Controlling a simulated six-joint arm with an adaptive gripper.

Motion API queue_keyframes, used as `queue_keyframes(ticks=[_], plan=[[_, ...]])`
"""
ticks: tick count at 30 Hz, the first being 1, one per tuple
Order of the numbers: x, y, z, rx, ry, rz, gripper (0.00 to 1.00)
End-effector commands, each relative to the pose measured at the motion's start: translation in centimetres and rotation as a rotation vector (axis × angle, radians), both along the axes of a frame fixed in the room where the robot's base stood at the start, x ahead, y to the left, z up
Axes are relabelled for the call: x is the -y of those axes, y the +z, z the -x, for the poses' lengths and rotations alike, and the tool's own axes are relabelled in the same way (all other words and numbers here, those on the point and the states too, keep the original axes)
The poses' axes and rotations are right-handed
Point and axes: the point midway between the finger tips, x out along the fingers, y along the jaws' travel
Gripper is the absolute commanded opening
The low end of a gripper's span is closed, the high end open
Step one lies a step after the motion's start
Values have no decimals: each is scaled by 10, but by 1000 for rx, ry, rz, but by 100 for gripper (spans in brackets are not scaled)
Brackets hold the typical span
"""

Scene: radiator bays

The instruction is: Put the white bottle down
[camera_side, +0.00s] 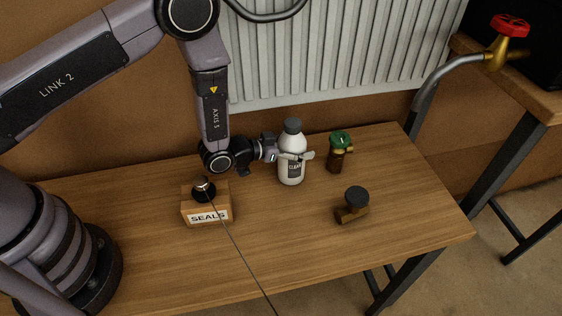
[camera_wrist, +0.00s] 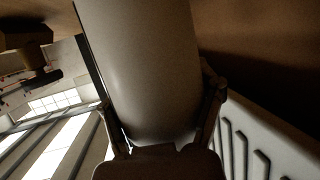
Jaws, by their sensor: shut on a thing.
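In the wrist view the bottle (camera_wrist: 142,65) fills the middle between the two fingers of my gripper (camera_wrist: 165,112). The side view does not clearly show whether its base touches the table (camera_side: 260,250) or is just above it.
A brass valve with a green cap (camera_side: 341,140) stands close to the right of the bottle. A brass valve with a black cap (camera_side: 354,201) lies in front of it. A SEALS box (camera_side: 206,207) sits to the left. A white radiator (camera_side: 330,45) is behind.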

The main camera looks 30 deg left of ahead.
Motion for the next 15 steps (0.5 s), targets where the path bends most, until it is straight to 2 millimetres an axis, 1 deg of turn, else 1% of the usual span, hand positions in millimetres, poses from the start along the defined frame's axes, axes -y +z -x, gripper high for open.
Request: queue_keyframes(ticks=[4, 5, 6, 10, 11, 15], plan=[[0, -3, 0, 3, 0, 2, 25], [0, -3, 0, -1, 0, -1, 69], [0, -3, 0, -1, 0, -1, 74], [0, -3, 0, -1, 0, -1, 91], [0, -3, 0, -1, 0, -1, 94], [0, -3, 0, -1, 0, -1, 94]])
